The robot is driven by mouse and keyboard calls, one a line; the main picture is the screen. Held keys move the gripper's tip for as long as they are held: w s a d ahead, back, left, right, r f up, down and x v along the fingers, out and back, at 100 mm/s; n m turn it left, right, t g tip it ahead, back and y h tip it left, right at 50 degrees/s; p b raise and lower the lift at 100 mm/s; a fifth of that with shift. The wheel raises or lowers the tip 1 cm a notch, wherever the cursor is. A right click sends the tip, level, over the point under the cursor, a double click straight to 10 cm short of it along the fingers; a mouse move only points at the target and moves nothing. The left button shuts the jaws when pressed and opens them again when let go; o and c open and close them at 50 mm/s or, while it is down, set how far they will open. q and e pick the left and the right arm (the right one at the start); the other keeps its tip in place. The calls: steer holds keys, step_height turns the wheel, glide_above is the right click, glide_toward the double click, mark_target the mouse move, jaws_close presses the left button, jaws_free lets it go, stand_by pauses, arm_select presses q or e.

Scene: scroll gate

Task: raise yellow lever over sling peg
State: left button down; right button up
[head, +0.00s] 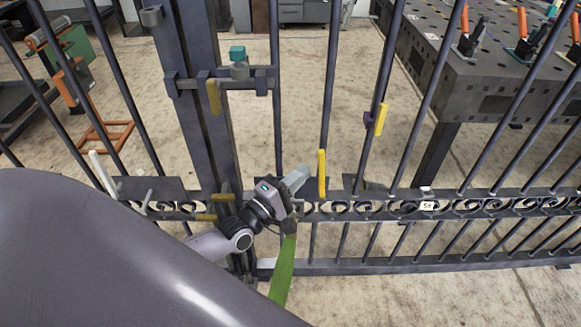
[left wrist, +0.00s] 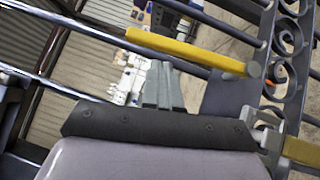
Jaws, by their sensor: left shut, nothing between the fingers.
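A bright yellow lever (head: 322,173) stands upright on the gate, just right of my left gripper (head: 302,178). In the left wrist view the yellow lever (left wrist: 190,50) lies slantwise just beyond the closed fingertips (left wrist: 163,75), apparently with a small gap. My left gripper is shut and empty. A green sling (head: 283,270) hangs below the gripper; its upper end is hidden behind the wrist. I cannot make out which part is the sling peg. A second yellow handle (head: 381,120) with a purple piece sits on a bar further right. My right gripper is out of view.
The dark gate (head: 460,205) with bars and scrollwork spans the view. A thick post (head: 195,90) with ochre handles (head: 213,97) and a teal knob (head: 237,53) stands left of my gripper. A perforated workbench (head: 480,80) stands behind the gate.

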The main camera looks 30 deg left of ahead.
arm_select(q)
steer(key=shift+w+d+r+p, duration=0.4)
steer(key=shift+w+d+p, duration=0.05)
steer(key=shift+d, duration=0.2)
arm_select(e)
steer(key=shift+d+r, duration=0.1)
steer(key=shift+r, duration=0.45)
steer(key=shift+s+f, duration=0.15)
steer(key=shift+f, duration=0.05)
